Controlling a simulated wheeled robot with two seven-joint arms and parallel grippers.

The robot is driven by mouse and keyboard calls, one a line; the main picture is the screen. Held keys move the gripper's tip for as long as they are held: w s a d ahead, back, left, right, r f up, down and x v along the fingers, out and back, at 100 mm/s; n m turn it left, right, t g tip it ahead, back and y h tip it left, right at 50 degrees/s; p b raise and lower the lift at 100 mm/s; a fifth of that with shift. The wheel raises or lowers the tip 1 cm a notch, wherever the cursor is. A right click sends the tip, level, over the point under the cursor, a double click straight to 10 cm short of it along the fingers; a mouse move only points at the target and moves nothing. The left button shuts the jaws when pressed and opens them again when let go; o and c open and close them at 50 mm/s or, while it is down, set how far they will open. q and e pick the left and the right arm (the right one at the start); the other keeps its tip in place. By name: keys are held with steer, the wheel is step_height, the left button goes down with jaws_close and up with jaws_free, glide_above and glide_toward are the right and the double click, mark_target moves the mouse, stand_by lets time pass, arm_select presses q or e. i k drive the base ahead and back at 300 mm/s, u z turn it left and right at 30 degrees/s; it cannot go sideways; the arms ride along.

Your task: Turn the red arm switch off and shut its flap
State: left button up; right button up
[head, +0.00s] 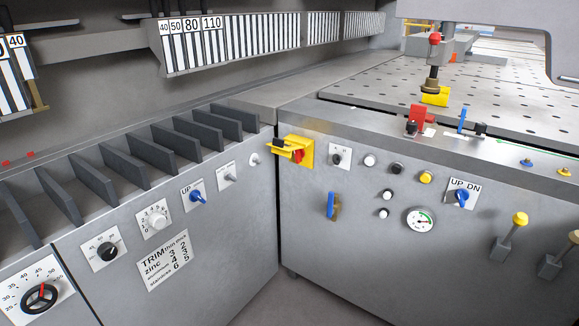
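The red arm switch (299,156) sits in a yellow housing (307,148) at the upper left corner of the right-hand cabinet front. Its yellow flap (280,147) stands out from the housing toward the left, and the red switch shows beside it, so the flap looks open. The switch is small in the head view, and I cannot tell which position it is in. Neither of my grippers is in view.
A white plate with a black knob (338,158) and several round buttons (396,168) lie right of the switch. A blue handle (331,204) is below. The left cabinet front (222,238) meets the right one at an inner corner. Space before the switch is clear.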

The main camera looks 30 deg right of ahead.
mark_target(299, 154)
steer(key=z, duration=0.8)
steer(key=i, duration=1.7)
steer(key=u, duration=1)
